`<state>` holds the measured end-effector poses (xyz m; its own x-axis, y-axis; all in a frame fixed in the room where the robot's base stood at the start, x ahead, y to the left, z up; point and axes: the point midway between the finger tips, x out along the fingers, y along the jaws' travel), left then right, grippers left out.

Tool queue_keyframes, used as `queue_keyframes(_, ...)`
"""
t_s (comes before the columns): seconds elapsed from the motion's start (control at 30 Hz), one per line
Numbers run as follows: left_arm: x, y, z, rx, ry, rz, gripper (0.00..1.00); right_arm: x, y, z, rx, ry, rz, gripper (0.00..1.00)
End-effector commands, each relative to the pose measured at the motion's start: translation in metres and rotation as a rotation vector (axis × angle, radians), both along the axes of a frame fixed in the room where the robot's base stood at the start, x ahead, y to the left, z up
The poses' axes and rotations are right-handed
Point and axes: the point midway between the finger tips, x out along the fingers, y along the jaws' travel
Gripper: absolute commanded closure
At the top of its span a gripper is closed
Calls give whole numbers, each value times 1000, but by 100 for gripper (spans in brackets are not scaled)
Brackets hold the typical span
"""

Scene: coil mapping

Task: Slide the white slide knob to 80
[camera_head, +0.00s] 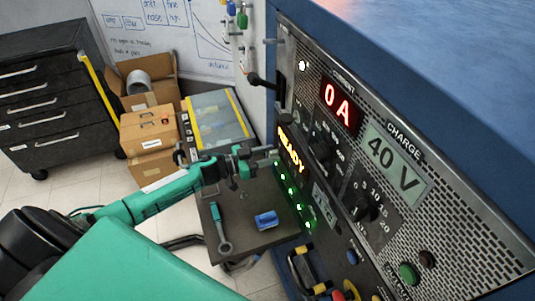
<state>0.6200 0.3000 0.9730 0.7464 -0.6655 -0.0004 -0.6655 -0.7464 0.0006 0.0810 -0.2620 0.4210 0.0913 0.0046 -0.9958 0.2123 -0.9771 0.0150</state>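The control panel (450,220) fills the right side, with a red "0 A" display (341,106) and a "40 V" display (395,165). A small white round spot (303,66) shows at its upper left; I cannot tell whether it is the slide knob. No slide scale reading 80 can be made out. My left gripper (272,153) reaches in from the left, its tips close to the panel's left edge near the orange "READY" display (291,152). Whether it touches the panel, or how far its fingers are apart, is unclear. My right gripper is not in view.
Black dials (363,208) and a green button (408,274) sit on the panel. A black lever (262,80) sticks out left. A dark shelf (250,195) below my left gripper carries a wrench (222,232) and a blue object (266,220). Boxes (148,130) and a drawer cabinet (50,95) stand behind.

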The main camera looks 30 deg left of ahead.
Motion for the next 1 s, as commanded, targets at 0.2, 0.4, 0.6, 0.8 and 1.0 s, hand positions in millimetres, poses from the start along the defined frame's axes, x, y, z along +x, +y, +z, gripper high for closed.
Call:
queue_keyframes(0.2, 0, 0, 0, 0, 0, 0, 93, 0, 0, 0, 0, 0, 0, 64)
queue_keyframes(0.4, 0, 0, 0, 0, 0, 0, 100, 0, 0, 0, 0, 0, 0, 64)
queue_keyframes(0.6, -8, -8, 2, -1, 1, -1, 100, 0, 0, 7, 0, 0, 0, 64)
queue_keyframes(0.8, -34, -37, 5, -4, 4, -1, 100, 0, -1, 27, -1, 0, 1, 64)
queue_keyframes(1.0, -68, -75, 4, -5, 5, -1, 100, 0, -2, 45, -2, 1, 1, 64)
